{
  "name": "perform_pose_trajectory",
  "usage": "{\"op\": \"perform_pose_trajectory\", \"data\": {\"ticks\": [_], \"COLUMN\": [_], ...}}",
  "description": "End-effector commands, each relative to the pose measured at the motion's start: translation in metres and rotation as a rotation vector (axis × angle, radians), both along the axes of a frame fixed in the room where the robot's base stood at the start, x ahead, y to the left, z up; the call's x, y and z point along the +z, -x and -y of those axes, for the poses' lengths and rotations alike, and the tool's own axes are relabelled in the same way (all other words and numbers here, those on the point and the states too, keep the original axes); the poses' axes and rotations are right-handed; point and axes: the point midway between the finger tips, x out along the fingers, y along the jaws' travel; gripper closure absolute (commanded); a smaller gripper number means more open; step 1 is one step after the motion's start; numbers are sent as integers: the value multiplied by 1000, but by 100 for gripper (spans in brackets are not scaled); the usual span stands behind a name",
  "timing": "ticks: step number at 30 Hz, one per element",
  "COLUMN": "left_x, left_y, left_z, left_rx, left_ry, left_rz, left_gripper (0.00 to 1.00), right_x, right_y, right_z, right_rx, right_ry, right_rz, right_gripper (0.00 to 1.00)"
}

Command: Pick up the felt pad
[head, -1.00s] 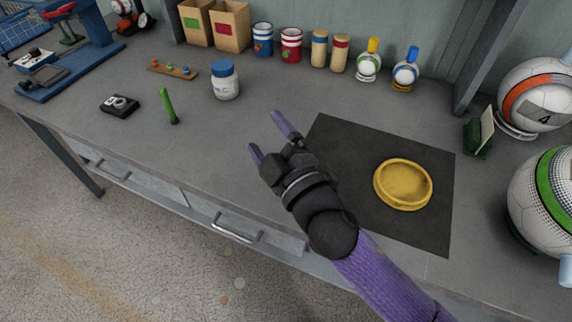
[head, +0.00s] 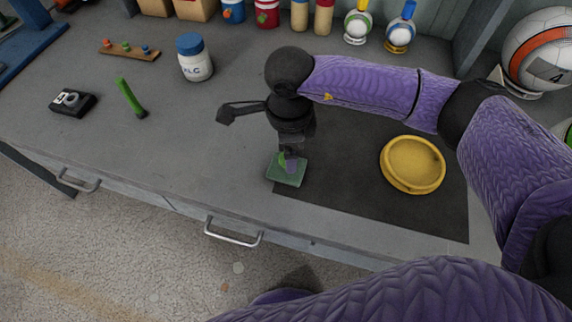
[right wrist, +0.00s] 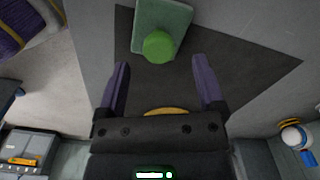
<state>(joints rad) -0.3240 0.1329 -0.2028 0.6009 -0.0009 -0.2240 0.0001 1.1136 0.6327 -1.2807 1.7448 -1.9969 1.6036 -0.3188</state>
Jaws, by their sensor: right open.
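The felt pad (head: 287,176) is a small flat green block with a brighter green round knob on top. It lies at the front left edge of the black mat. In the right wrist view the pad (right wrist: 172,18) and its knob (right wrist: 159,46) show at top centre. My right gripper (head: 290,160) points down over the pad and hides part of it in the head view. In the right wrist view its two purple fingers (right wrist: 162,72) are apart and empty, with the knob just beyond the tips, roughly centred between them. My left gripper is not in view.
A yellow round dish (head: 413,165) sits on the black mat (head: 350,200) to the right. A white jar with a blue lid (head: 195,60), a green stick (head: 130,97) and a small black device (head: 72,102) stand to the left. The table's front edge is close to the pad.

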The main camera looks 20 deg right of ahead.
Motion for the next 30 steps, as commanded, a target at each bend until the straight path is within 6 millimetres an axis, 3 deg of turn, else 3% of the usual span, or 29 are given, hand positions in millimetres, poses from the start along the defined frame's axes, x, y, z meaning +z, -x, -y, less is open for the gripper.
{"op": "perform_pose_trajectory", "data": {"ticks": [5,11,14,24,30], "left_x": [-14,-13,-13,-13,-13], "left_y": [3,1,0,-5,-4], "left_z": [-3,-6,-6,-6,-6], "left_rx": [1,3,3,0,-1], "left_ry": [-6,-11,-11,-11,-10], "left_rz": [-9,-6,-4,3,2], "left_gripper": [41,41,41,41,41], "right_x": [-38,-39,-39,-39,-39], "right_y": [0,0,0,0,0], "right_z": [-3,-3,-3,-3,-3], "right_rx": [-1,0,0,0,0], "right_ry": [-2,-3,-4,-4,-4], "right_rz": [-3,1,1,0,0], "right_gripper": [13,13,30,100,100]}}
